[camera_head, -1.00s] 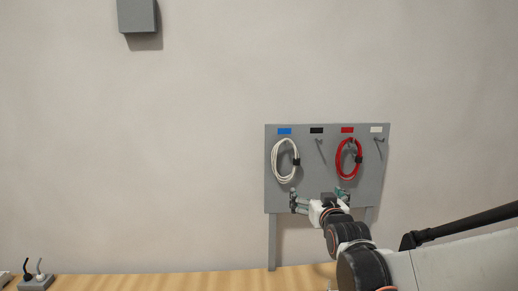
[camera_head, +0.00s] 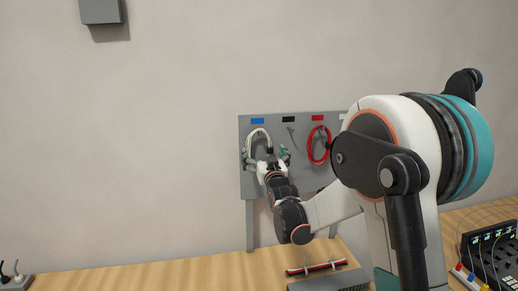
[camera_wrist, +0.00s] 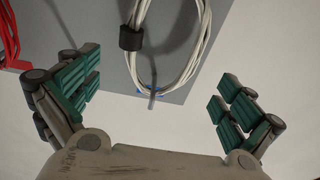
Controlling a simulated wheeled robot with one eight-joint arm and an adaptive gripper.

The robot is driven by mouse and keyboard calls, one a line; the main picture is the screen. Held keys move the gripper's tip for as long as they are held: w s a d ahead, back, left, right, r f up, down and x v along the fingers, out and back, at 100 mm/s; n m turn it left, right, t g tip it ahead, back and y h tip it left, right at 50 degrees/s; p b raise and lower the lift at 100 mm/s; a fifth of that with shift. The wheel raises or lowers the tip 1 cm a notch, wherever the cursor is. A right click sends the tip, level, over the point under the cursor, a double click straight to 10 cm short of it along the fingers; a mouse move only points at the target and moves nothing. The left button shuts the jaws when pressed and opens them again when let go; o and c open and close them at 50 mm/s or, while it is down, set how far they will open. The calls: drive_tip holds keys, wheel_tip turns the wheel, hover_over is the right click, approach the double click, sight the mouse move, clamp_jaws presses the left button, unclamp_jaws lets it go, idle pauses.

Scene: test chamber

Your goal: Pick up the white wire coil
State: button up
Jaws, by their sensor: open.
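The white wire coil (camera_head: 258,131) hangs at the left of the grey board (camera_head: 300,166), under a blue label; my gripper hides its lower part in the head view. In the wrist view the white coil (camera_wrist: 203,35) shows at the top with a black band (camera_wrist: 131,39) around its strands and a hook inside its loop. My gripper (camera_head: 265,153) is in front of this coil. In the wrist view my gripper (camera_wrist: 155,85) is open, its green-padded fingers wide apart to either side of the coil. Nothing is held.
A red coil (camera_head: 309,146) hangs to the right on the board, with an empty hook (camera_head: 291,132) between the coils. A wooden table (camera_head: 190,272) runs below. A red-and-black cable (camera_head: 318,267) and a device with plugs (camera_head: 490,252) are on the right.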

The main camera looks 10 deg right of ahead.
sight(257, 141)
drive_tip(key=shift+w+a+r+p, duration=0.1)
drive_tip(key=shift+w+r+p, duration=0.1)
drive_tip(key=shift+w, duration=0.75)
drive_tip(key=shift+w+d+r+p, duration=0.1)
drive_tip(key=shift+w+r, duration=0.05)
drive_tip(key=shift+w, duration=0.85)
drive_tip(key=shift+w+a+r+p, duration=0.1)
drive_tip(key=shift+w+r+p, duration=0.1)
drive_tip(key=shift+w, duration=0.75)
drive_tip(key=shift+s, duration=0.15)
drive_tip(key=shift+c, duration=0.8)
drive_tip(key=c, duration=0.9)
